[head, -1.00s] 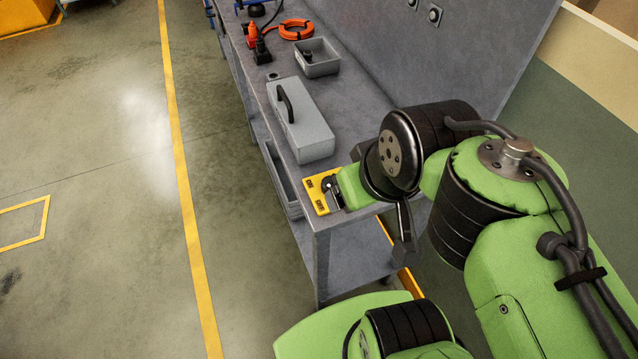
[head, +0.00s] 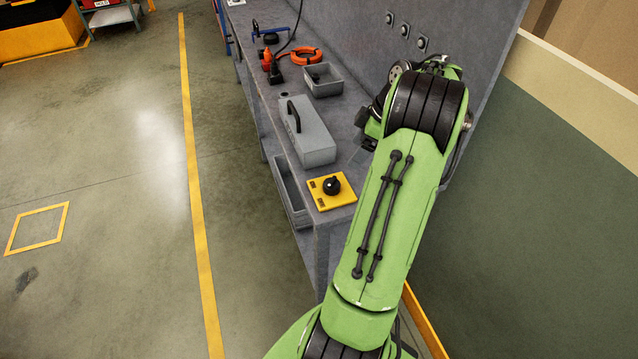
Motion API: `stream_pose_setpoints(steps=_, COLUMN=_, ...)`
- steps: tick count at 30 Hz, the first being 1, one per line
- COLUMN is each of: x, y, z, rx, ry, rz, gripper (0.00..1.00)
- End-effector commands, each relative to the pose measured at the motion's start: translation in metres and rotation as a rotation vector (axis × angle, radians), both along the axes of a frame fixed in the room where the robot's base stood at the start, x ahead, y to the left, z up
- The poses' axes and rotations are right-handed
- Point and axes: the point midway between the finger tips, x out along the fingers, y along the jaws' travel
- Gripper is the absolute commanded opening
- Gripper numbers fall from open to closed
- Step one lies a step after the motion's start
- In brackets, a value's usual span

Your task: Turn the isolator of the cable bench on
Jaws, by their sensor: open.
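The isolator is a round black knob (head: 332,186) on a yellow plate (head: 341,200) with small dark labels. It sits at the near end of the grey cable bench (head: 322,219) in the head view, fully uncovered. A small light mark shows on the knob, but I cannot tell which setting it points to. My green arm passes to the right of the isolator and reaches toward the back panel. Dark parts of my wrist show beyond the bench's grey box, apart from the knob. My gripper's fingers are hidden behind my own arm.
A grey lidded box with a black handle (head: 308,135) stands just behind the isolator. Farther back are a grey open bin (head: 324,80), an orange cable coil (head: 304,56) and red and black plugs (head: 271,68). The upright panel (head: 455,38) bounds the bench's right. Floor at left is clear.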

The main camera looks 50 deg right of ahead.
Motion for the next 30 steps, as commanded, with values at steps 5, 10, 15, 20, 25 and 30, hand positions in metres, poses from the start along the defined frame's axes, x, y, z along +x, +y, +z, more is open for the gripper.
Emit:
stream_pose_setpoints(steps=5, x=0.015, y=0.010, z=-0.045, rx=0.006, ry=0.004, rz=0.000, gripper=0.77)
stream_pose_setpoints(steps=10, x=0.030, y=0.017, z=-0.084, rx=0.007, ry=0.005, rz=-0.001, gripper=0.77)
stream_pose_setpoints(steps=15, x=0.043, y=0.023, z=-0.118, rx=0.003, ry=0.004, rz=-0.001, gripper=0.77)
stream_pose_setpoints(steps=20, x=0.049, y=0.026, z=-0.134, rx=0.002, ry=0.003, rz=-0.002, gripper=0.77)
stream_pose_setpoints(steps=25, x=0.050, y=0.026, z=-0.136, rx=0.000, ry=0.002, rz=-0.004, gripper=0.77)
stream_pose_setpoints(steps=30, x=0.050, y=0.026, z=-0.136, rx=0.000, ry=0.002, rz=-0.004, gripper=0.68)
